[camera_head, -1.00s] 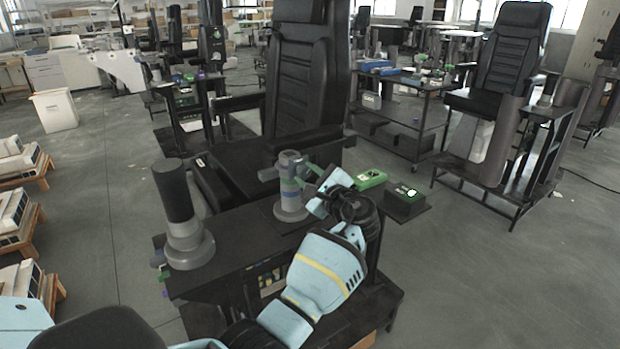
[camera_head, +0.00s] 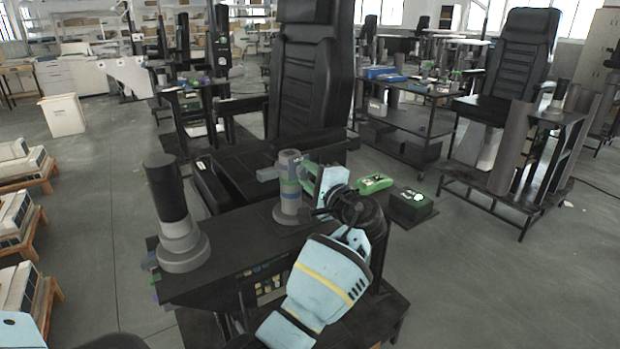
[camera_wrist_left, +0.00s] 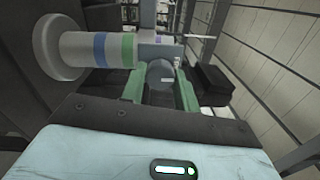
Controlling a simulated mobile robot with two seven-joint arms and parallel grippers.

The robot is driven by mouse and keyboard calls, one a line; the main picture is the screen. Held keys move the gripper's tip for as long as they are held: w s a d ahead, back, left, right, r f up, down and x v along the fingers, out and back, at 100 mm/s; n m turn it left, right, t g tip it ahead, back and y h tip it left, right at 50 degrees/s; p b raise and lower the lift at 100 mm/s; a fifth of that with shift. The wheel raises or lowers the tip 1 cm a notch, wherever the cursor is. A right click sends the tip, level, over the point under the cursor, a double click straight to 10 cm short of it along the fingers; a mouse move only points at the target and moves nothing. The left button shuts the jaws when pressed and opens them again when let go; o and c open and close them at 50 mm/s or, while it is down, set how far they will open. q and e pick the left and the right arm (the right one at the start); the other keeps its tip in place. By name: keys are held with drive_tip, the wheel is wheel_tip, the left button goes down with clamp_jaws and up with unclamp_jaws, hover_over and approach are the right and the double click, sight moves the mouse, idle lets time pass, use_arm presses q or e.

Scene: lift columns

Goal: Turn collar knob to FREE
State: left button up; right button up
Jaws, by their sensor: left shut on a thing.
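The lift column (camera_head: 290,190) stands upright on the dark bench, a grey cylinder on a round flange with blue and green bands. It also shows in the left wrist view (camera_wrist_left: 80,50), lying sideways in the picture. The collar knob (camera_wrist_left: 160,74) is a round grey piece with a small pale mark, beside the banded column. My left gripper (camera_wrist_left: 160,88) has its green fingers on either side of the knob and is shut on it. In the head view my left gripper (camera_head: 310,182) is at the column's right side and hides the knob. My right gripper is not in view.
A second column with a black sleeve (camera_head: 168,195) stands at the bench's left end. A black chair (camera_head: 310,75) rises behind.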

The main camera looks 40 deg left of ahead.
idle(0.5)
use_arm(q)
drive_tip(key=o, duration=1)
drive_tip(key=shift+c, duration=0.2)
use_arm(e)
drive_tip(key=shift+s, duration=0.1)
use_arm(q)
drive_tip(key=v, duration=0.8)
drive_tip(key=shift+b, duration=0.4)
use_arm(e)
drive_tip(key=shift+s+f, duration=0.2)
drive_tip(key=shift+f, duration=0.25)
